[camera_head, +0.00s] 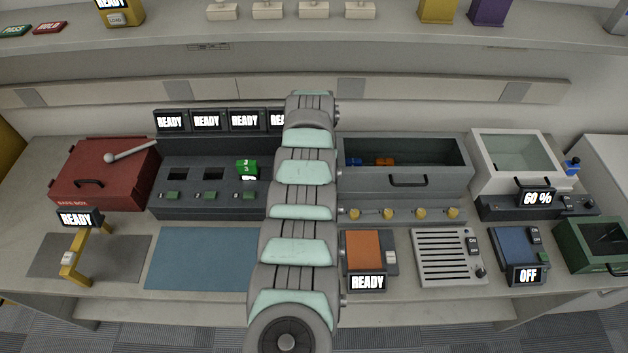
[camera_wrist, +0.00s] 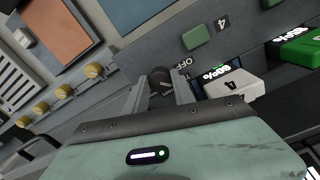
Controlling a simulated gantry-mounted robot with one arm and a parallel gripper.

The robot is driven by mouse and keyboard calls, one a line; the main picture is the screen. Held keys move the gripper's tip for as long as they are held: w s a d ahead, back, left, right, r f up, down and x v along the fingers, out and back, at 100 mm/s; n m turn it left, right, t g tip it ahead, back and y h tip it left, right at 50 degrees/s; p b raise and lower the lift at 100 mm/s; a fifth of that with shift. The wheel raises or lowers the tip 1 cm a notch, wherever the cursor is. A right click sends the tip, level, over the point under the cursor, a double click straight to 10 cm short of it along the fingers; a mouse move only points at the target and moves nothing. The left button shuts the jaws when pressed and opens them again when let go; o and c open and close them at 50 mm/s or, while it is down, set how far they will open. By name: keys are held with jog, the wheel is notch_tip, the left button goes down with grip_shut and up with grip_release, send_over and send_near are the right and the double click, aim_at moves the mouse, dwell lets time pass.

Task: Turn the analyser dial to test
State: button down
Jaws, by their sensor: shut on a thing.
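My gripper (camera_wrist: 160,88) has its two fingers on either side of a small dark round dial (camera_wrist: 160,76) in the wrist view, closed against it. The dial sits on a dark grey panel, with the printed word OFF beside it. A pointer mark and a test label cannot be made out. In the head view my arm covers the dial and the gripper. The dark grey bay unit (camera_head: 205,202) shows left of the arm, with a green radio (camera_head: 247,168) standing in it.
Yellow knobs (camera_head: 387,214) line the front of an open dark bin (camera_head: 457,183) right of my arm. An orange pad (camera_head: 362,248) lies in front. A blue mat (camera_head: 200,258) is bare. A red box (camera_head: 105,175) stands at the left.

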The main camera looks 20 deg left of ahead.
dwell(0.4)
jog(key=c, duration=1.1)
grip_release()
jog(key=shift+o, duration=0.2)
notch_tip(320, 180, up, 11)
jog(key=shift+p, duration=0.45)
jog(key=shift+f, duration=0.1)
